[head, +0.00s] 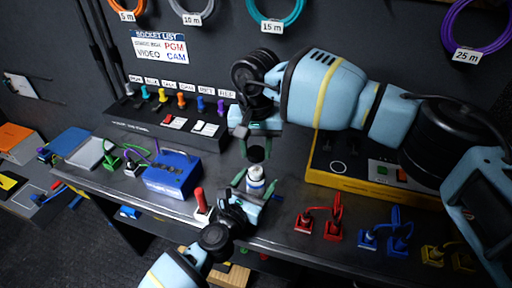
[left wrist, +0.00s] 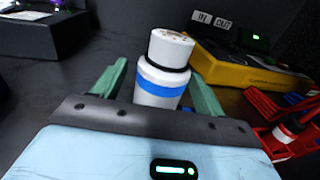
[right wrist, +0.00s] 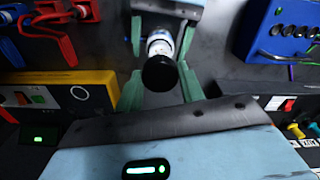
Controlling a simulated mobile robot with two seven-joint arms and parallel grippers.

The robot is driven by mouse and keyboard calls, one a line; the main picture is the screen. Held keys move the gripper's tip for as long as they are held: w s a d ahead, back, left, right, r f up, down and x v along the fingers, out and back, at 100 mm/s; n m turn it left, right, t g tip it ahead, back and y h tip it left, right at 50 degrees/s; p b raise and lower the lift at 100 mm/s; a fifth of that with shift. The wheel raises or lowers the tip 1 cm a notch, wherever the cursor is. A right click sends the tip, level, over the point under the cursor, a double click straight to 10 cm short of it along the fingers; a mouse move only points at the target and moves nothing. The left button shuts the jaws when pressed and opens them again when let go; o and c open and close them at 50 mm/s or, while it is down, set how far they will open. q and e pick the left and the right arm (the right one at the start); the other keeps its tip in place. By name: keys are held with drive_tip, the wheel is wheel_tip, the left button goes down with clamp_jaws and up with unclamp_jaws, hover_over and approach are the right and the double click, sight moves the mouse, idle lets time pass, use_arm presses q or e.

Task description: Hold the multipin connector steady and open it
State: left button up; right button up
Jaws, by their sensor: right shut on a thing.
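The multipin connector (head: 255,180) is a white cylinder with a blue band, upright near the bench's front edge. My left gripper (head: 254,184) has its green fingers on both sides of it. In the left wrist view the connector (left wrist: 160,75) sits between the fingers, its end face with small dots uncovered. My right gripper (head: 255,150) is directly above, pointing down, shut on a black cap (head: 256,154). The cap is apart from the connector, with a small gap between them. In the right wrist view the cap (right wrist: 160,73) covers part of the connector.
A blue box (head: 173,174) and a red-handled part (head: 201,205) lie to the left. A yellow-edged panel (head: 345,182) stands behind right. Red (head: 325,220) and blue (head: 392,236) connectors lie along the right front. A socket panel (head: 165,125) is at the back.

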sight(251, 189)
use_arm(q)
drive_tip(key=shift+s, duration=0.1)
drive_tip(key=v, duration=0.6)
drive_tip(key=shift+p, duration=0.4)
use_arm(e)
wheel_tip(251, 189, up, 2)
drive_tip(key=shift+r, duration=0.1)
use_arm(q)
drive_tip(key=shift+v, duration=2.95)
